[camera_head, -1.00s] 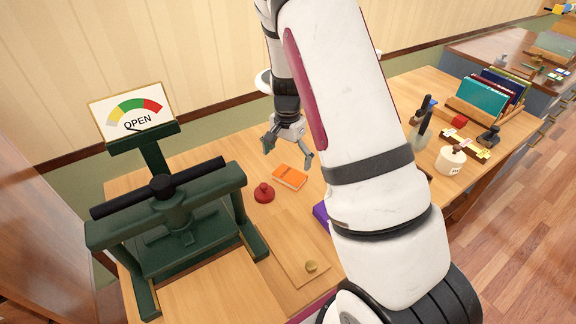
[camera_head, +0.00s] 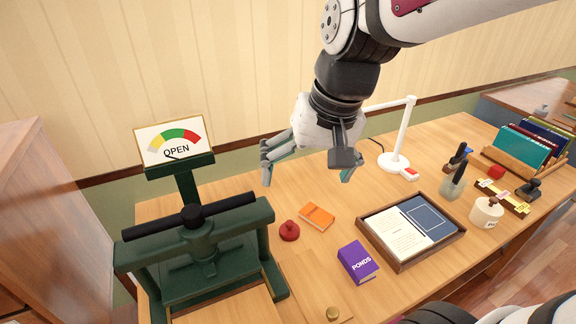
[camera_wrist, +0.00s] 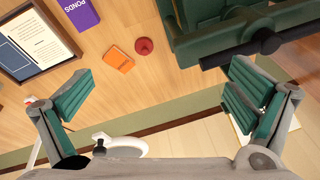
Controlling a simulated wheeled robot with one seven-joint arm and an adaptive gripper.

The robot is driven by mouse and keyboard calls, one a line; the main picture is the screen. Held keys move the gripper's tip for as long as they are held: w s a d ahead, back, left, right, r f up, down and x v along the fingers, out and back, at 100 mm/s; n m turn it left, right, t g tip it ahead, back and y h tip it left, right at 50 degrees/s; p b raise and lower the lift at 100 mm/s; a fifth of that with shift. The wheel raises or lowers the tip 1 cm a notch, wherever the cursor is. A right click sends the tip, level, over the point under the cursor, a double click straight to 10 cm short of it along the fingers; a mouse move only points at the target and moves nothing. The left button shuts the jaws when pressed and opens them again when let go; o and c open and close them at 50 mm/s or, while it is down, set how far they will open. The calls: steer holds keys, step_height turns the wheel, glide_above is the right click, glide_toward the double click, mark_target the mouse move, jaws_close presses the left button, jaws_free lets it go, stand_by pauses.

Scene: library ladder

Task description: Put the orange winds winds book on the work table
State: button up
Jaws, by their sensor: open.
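The orange book (camera_head: 317,216) lies flat on the work table (camera_head: 240,187), just right of a red round-knobbed object. The orange book also shows in the wrist view (camera_wrist: 120,59), ahead of my fingers and clear of them. Its title is too small to read. My gripper (camera_head: 308,176) is open and empty, raised above the back part of the table. In the wrist view my gripper's fingers (camera_wrist: 158,98) are spread wide with nothing between them.
A green press (camera_head: 200,250) with an OPEN gauge sign (camera_head: 172,141) stands left of the book. A red knob (camera_head: 289,231), a purple PONDS book (camera_head: 358,262), a framed tray (camera_head: 458,238) and a white lamp (camera_head: 395,160) are nearby. A rack of books (camera_head: 515,160) stands far right.

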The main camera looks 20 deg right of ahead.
steer(key=s+a+r+n+t+h, duration=0.1)
steer(key=s+r+n, duration=0.1)
steer(key=s, duration=0.7)
steer(key=shift+s+a+n, duration=0.15)
steer(key=shift+s+n, duration=0.25)
steer(key=shift+n, duration=0.5)
